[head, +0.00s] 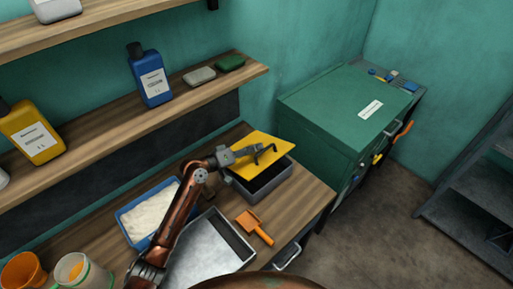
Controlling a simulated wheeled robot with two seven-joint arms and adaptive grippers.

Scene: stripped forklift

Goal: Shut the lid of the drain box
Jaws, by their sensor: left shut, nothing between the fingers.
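The drain box (268,192) is a dark grey box on the wooden bench, near its far right end. Its yellow lid (282,145) is tilted up, and the dark inside shows below the lid's near edge. My left gripper (272,149) is shut and empty. It lies over the lid's upper face in the picture and hides part of it; I cannot tell whether it touches. My right gripper is not in view.
A metal tray (205,258), a blue tub of white material (129,209) and an orange scoop (254,227) are on the bench (309,201). A shelf with bottles (151,77) runs above. A green cabinet (325,110) stands to the right.

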